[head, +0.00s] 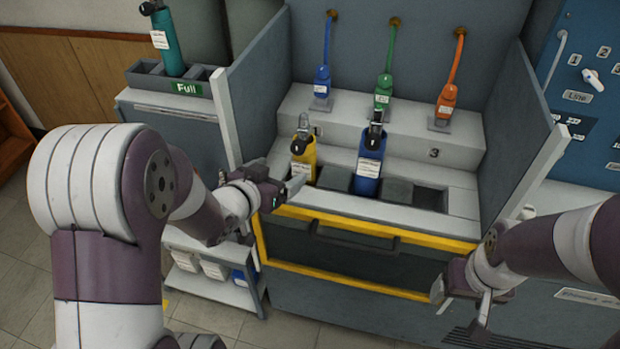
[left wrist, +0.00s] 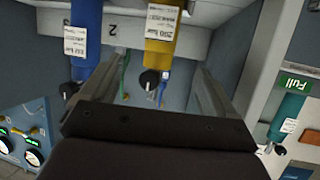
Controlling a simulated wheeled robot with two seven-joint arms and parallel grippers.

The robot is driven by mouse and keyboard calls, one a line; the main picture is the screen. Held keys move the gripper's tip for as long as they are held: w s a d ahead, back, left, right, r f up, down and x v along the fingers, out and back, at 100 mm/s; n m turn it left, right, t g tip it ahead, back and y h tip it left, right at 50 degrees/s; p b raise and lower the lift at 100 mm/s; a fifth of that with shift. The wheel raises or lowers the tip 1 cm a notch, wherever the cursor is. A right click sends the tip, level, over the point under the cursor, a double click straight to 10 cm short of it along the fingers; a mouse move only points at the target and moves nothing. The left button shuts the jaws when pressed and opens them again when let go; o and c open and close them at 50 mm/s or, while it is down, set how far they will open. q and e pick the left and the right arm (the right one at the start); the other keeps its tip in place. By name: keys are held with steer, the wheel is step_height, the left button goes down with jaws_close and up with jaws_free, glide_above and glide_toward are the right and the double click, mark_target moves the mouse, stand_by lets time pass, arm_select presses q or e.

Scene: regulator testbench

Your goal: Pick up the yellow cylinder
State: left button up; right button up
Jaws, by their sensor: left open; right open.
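The yellow cylinder (head: 303,163) stands upright with a black valve top and white label in the leftmost slot of the testbench (head: 460,206). It also shows in the left wrist view (left wrist: 167,50), upside down and between the finger lines. My left gripper (head: 283,178) is open and empty just left of and in front of the cylinder, apart from it as far as I can tell. Its fingers show on both sides in the left wrist view (left wrist: 152,82). My right gripper (head: 460,299) is open and empty low in front of the bench's right side.
A blue cylinder (head: 368,165) stands in the slot to the right; it is at left in the wrist view (left wrist: 87,35). Blue, green and orange hoses hang behind. Side walls bound the bench. A teal cylinder (head: 165,40) stands in the "Full" rack (head: 140,82) at left.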

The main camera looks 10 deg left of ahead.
mark_target(299, 160)
arm_select(q)
steer(key=x, duration=0.3)
steer(key=b+x, duration=0.1)
steer(key=x, duration=0.3)
steer(key=f+x, duration=0.1)
steer(key=x, duration=0.3)
steer(key=shift+s+a, duration=0.15)
steer(key=shift+a, duration=0.05)
steer(key=shift+s+r, duration=0.1)
steer(key=c, duration=1.3)
steer(key=shift+r, duration=0.2)
